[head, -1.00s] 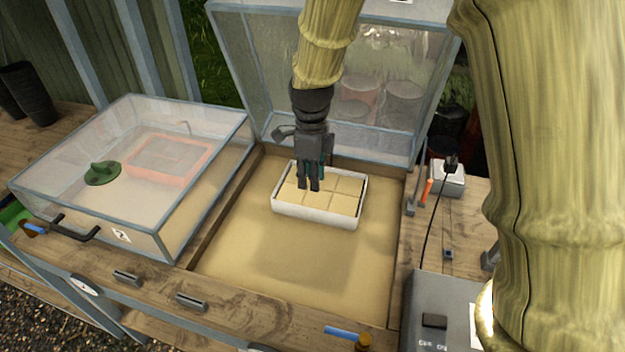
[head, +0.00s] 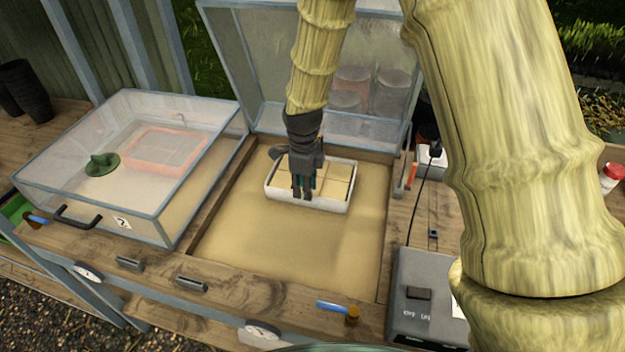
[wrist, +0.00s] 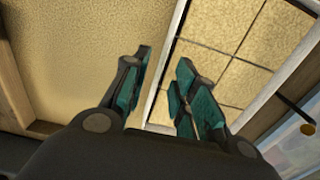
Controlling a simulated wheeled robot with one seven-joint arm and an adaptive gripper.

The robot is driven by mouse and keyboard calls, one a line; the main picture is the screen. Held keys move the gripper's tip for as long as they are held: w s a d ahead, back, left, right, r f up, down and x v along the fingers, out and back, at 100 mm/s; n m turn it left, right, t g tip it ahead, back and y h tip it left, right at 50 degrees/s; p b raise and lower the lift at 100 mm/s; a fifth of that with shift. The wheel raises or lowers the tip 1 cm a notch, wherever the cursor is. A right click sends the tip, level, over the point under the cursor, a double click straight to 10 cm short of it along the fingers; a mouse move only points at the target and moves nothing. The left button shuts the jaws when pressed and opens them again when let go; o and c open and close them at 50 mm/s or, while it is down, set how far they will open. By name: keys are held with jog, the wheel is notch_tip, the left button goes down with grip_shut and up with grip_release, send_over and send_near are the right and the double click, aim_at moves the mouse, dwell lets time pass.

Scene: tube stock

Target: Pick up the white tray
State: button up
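The white tray (head: 330,206), filled with square tan blocks, stands on the sand bed of the uncovered frame in the head view. My gripper (head: 302,194) points down at the tray's near long wall, left of its middle. In the wrist view, the tray's white rim (wrist: 177,35) runs up between the two teal-padded fingers of my gripper (wrist: 165,65). The fingers are apart, one on the sand side and one over the blocks. I cannot tell whether they touch the wall. The fingers hide part of the near wall.
A closed clear-lidded frame (head: 125,165) with a green object and a reddish tray inside stands left. The open clear lid (head: 270,75) rises behind my gripper. A grey box (head: 425,290) with a cable stands right. Sand (head: 290,250) in front of the tray is clear.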

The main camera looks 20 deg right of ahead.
jog(key=shift+w+f, duration=0.15)
jog(key=shift+f, duration=0.4)
jog(key=shift+w+f, duration=0.15)
jog(key=shift+f, duration=0.4)
jog(key=shift+s+f, duration=0.15)
grip_shut()
